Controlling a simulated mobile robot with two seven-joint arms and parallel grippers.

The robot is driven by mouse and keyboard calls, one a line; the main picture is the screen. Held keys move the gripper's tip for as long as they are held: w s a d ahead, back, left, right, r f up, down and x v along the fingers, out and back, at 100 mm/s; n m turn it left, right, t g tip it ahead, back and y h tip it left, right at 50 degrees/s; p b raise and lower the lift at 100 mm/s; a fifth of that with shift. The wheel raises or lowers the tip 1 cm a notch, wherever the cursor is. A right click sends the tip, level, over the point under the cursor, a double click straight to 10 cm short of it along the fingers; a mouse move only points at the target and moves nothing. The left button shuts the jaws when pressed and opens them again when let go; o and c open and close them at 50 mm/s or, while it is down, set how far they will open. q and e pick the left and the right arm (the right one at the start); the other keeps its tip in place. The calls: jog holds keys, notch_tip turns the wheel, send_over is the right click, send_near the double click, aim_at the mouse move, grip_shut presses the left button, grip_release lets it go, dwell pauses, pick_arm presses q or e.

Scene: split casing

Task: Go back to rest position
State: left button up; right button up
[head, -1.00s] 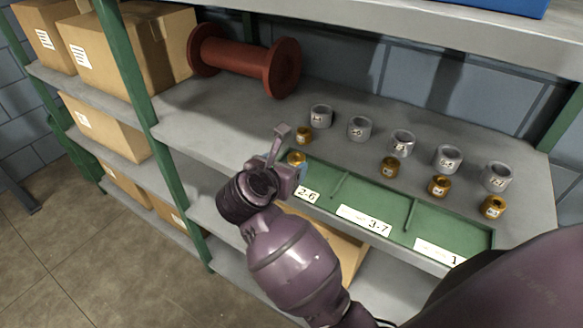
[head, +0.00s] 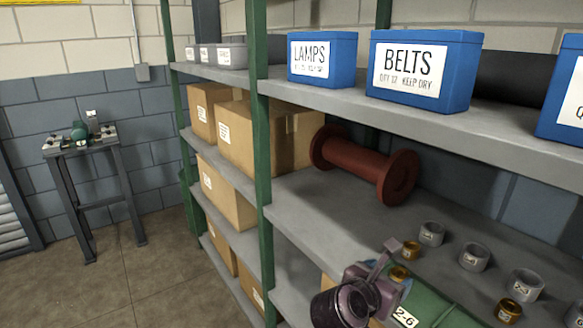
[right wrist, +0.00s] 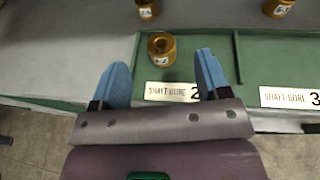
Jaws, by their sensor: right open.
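My right gripper (head: 384,262) is open and empty at the front edge of the shelf. In the right wrist view its two blue fingers (right wrist: 162,75) are spread apart above the tray's front edge. A brass bushing (right wrist: 162,46) stands upright in the left compartment of the green tray (right wrist: 200,46), just beyond the fingers and behind a "SHAFT BORE 2" label (right wrist: 172,91). My left gripper is not in view.
Grey rings (head: 474,257) and other brass bushings (head: 411,250) stand behind the tray. A red spool (head: 365,165) lies further left. Blue bins (head: 425,70) fill the upper shelf; cardboard boxes (head: 262,135) stand left of a green post (head: 260,150).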

jog(key=s+a+r+n+t+y, duration=0.15)
jog(key=r+n+t+y, duration=0.25)
jog(key=n+t, duration=0.55)
jog(key=s+a+r+n+t+y, duration=0.1)
jog(key=s+r+n+t+y, duration=0.3)
jog(key=n, duration=1)
jog(key=s+f+n+g+y, duration=0.4)
jog(key=s+f+n+g, duration=0.15)
jog(key=f+n, duration=0.4)
jog(key=s+f+n+g+y, duration=0.4)
jog(key=f+n+g, duration=0.35)
jog(key=n, duration=0.35)
jog(key=s+d+f+n+g+h, duration=0.1)
jog(key=s+d+f+g+h, duration=0.25)
jog(key=s, duration=0.25)
jog(key=s+d+f+n+g+h, duration=0.1)
jog(key=s+d+f+g+h, duration=0.2)
jog(key=s, duration=0.4)
jog(key=w+d+f+n+t+y, duration=0.1)
jog(key=w+f+t, duration=0.6)
jog(key=f, duration=0.3)
jog(key=shift+w+d+t+y, duration=0.25)
jog(key=shift+t+y, duration=0.1)
jog(key=shift+t, duration=0.25)
